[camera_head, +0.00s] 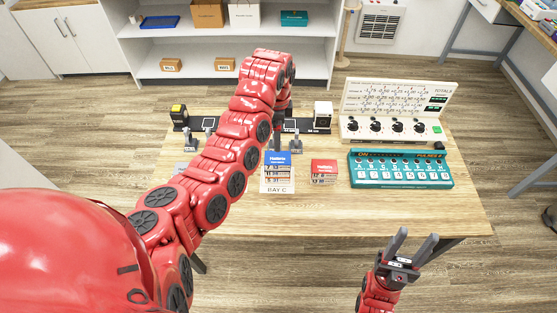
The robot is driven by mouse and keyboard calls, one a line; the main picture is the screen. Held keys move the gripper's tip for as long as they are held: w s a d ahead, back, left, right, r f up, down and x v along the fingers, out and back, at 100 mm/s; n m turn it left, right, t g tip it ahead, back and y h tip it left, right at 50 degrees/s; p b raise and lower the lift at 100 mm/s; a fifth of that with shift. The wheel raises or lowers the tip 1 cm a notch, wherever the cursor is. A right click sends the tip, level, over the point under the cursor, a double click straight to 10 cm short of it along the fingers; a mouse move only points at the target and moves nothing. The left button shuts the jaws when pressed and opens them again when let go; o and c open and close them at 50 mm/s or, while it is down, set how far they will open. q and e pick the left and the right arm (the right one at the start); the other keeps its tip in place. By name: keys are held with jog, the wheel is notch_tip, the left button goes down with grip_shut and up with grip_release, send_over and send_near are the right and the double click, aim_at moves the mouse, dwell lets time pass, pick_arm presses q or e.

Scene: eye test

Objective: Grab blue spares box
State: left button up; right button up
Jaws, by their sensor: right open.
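A small box with a blue top (277,161) and white printed front stands on a white card marked BAY C (278,188) on the wooden table. A similar box with a red top (323,167) stands to its right. My left arm reaches over the table, and its gripper (278,138) points down just above or behind the blue box; the arm partly hides it, and I cannot tell whether it touches the box. My right gripper (414,245) is open and empty, in front of the table's near right edge, well away from the boxes.
A teal button panel (400,170) and a white panel with dark knobs (391,130) stand on the right of the table (330,214). Small devices with grey levers (296,144) stand behind the boxes. Shelves (231,47) stand at the back. The table's front strip is clear.

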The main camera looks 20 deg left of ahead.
pick_arm(q)
jog(key=b, duration=0.2)
send_over(278, 157)
jog(key=f, duration=0.6)
jog(key=shift+s+d+f, duration=0.1)
jog(key=shift+s, duration=0.15)
jog(key=shift+f+p, duration=0.8)
jog(key=shift+f, duration=0.2)
jog(key=shift+f+p, duration=0.75)
jog(key=shift+p, duration=0.05)
notch_tip(278, 157, down, 2)
jog(key=shift+w+p, duration=0.1)
jog(key=shift+p, duration=0.25)
jog(key=shift+f, duration=0.9)
jog(key=c, duration=1.4)
